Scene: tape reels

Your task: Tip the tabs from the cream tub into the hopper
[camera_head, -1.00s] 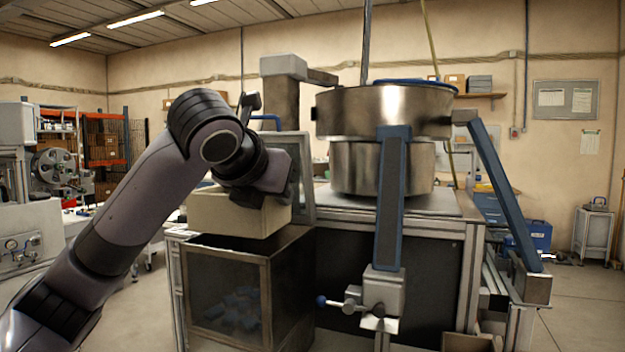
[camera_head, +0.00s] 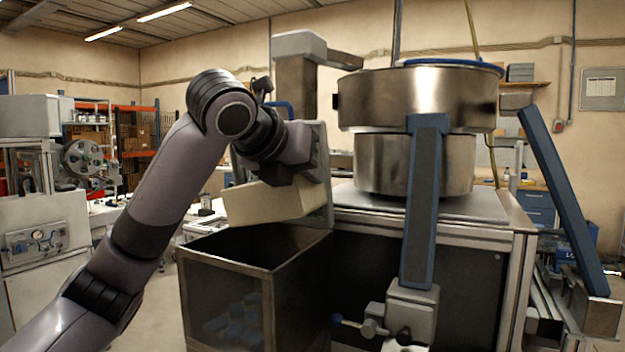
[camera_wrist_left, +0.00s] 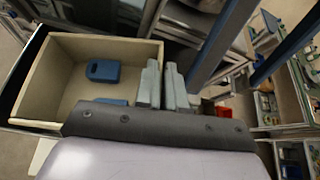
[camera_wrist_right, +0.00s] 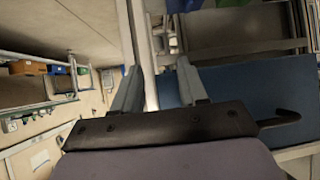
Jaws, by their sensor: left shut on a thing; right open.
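The cream tub (camera_head: 275,203) hangs above the open top of the hopper (camera_head: 222,262), a dark-framed bin with see-through sides and several blue tabs inside. The tub is slightly tilted in the head view. My left gripper (camera_wrist_left: 163,85) is shut on the tub's wall. In the left wrist view, the tub (camera_wrist_left: 95,48) shows its inside with a blue tab (camera_wrist_left: 103,70) and another partly hidden behind the gripper. The head view hides the tub's inside. My right gripper (camera_wrist_right: 158,88) is open and empty, seen only in its wrist view.
A large steel bowl (camera_head: 415,100) stands on a bench right of the hopper, with a blue-edged upright (camera_head: 422,200) before it. A grey post (camera_head: 297,85) rises behind the tub. A machine with a reel (camera_head: 83,157) stands at left. A blue panel (camera_wrist_right: 235,95) lies near my right gripper.

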